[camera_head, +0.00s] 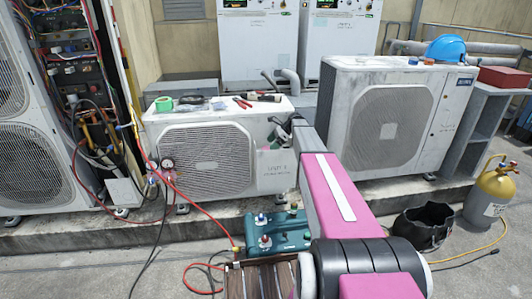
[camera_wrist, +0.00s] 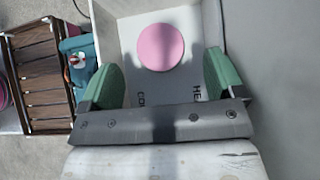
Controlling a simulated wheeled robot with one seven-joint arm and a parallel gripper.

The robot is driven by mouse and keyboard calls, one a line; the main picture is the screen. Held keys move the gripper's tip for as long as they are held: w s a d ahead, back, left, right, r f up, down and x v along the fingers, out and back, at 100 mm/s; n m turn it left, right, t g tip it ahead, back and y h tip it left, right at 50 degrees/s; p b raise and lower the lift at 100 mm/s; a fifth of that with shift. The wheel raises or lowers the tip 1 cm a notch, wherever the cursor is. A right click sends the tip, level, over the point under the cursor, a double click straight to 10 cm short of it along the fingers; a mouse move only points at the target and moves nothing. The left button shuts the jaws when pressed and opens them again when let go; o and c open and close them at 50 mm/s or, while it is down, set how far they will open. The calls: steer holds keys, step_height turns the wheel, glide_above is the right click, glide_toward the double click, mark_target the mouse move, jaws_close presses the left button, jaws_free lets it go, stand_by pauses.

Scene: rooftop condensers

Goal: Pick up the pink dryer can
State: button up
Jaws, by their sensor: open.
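In the wrist view, the pink dryer can (camera_wrist: 161,47) shows as a round pink disc seen from above. It stands out against a pale surface with walls around it and dark lettering. My gripper (camera_wrist: 163,72) is open, with one green finger at the left and one at the right. The can appears between and slightly beyond the fingertips, with no contact visible; the height gap cannot be told. In the head view I cannot make out the can, and my pink arm covers part of the middle.
A slatted wooden crate (camera_wrist: 38,75) and a teal case (camera_wrist: 80,62) lie left of the can. A small condenser unit (camera_head: 205,150) with tools on top and a larger one (camera_head: 385,115) stand behind. A black bag (camera_head: 425,226) and a yellow cylinder (camera_head: 490,192) stand at right.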

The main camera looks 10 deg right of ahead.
mark_target(266, 148)
steer(key=x, duration=0.5)
steer(key=c, duration=1)
steer(key=shift+c, duration=0.2)
steer(key=shift+r, duration=0.2)
